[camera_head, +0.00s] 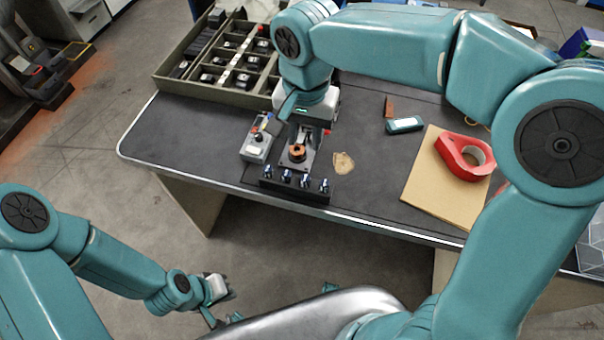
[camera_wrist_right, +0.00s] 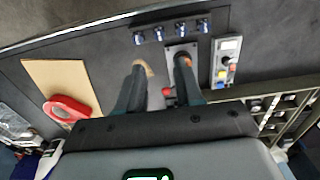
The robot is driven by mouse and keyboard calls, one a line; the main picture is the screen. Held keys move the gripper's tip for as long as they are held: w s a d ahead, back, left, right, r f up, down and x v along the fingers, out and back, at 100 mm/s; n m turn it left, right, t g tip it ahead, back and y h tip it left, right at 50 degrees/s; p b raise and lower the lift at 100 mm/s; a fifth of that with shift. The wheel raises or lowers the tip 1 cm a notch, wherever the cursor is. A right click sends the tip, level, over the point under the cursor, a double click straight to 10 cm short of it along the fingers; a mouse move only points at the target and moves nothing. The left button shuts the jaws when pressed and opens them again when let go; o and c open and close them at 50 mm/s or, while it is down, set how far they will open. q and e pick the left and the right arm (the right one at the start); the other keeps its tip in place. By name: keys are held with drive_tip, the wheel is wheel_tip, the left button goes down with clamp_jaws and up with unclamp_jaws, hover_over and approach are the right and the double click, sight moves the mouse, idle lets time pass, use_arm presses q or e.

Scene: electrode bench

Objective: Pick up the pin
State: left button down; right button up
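Several small blue-and-silver pins (camera_head: 304,180) stand in a row on a black rack (camera_head: 294,195) at the table's front edge. They also show at the top of the right wrist view (camera_wrist_right: 181,28). I cannot tell which one is the task's pin. My right gripper (camera_head: 305,130) points down behind the row, over a small plate with a copper-coloured ring (camera_head: 297,152). In the right wrist view its fingers (camera_wrist_right: 158,72) are apart with nothing held between them; one finger partly covers the ring. My left gripper (camera_head: 221,303) hangs low in front of the table, far from the pins; its fingers are unclear.
A grey control box (camera_head: 257,147) stands left of the plate. A divided tray (camera_head: 187,86) is at the back left. A red tape dispenser (camera_head: 465,160) lies on a tan board (camera_head: 430,196) at the right. A tan patch (camera_head: 343,162) lies right of the plate. The table's left part is clear.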

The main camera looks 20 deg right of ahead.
hover_over(306, 176)
drive_tip(key=f, duration=0.8)
drive_tip(key=shift+s+a+f+b, duration=0.15)
drive_tip(key=shift+s+f+b, duration=0.15)
drive_tip(key=shift+f+b, duration=0.1)
drive_tip(key=f, duration=0.5)
drive_tip(key=shift+w+d+f, duration=0.2)
drive_tip(key=shift+w+f, duration=0.1)
drive_tip(key=shift+w, duration=0.05)
clamp_jaws()
